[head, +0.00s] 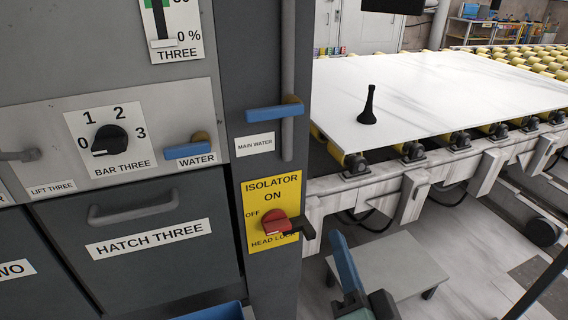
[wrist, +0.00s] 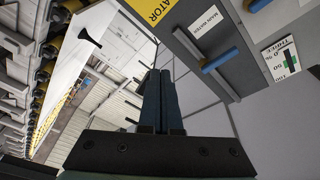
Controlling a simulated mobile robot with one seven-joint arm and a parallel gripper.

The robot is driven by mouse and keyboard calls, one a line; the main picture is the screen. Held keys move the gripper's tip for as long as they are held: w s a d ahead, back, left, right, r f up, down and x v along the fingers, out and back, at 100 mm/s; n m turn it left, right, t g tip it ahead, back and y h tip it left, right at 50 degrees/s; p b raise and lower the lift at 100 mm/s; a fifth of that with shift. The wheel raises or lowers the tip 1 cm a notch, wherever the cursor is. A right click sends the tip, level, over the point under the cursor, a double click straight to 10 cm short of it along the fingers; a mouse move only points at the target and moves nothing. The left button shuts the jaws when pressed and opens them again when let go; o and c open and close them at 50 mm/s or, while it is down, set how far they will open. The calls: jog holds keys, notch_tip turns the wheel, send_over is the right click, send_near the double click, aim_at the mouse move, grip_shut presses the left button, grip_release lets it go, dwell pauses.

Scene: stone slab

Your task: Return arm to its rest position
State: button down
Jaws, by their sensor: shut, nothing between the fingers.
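My gripper (wrist: 161,74) shows in the wrist view with its two dark fingers together and nothing between them. Its fingertips are apart from the panel and the slab, in front of a pale background.
A grey control cabinet (head: 262,60) fills the left, with a red isolator switch (head: 276,224), blue-handled levers and a hatch handle (head: 133,207). At right, a pale slab (head: 440,95) bearing a black cone-shaped object (head: 367,106) lies on yellow rollers. A low grey step (head: 395,262) stands below.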

jog(key=a+r+n+t+p, duration=0.1)
jog(key=a+r+n+t, duration=0.2)
jog(key=r, duration=1)
jog(key=a+r+n+t, duration=0.1)
jog(key=a+r+n, duration=0.35)
jog(key=r, duration=0.85)
jog(key=s+r+t+h, duration=0.1)
jog(key=s+r+t, duration=0.1)
jog(key=s+r, duration=0.2)
jog(key=s+r+n+t+h, duration=0.1)
jog(key=s+r, duration=0.3)
jog(key=r, duration=0.5)
jog(key=shift+s+a+r+t+h+p, duration=0.35)
jog(key=shift+a+r+t, duration=0.1)
jog(key=shift+t, duration=0.25)
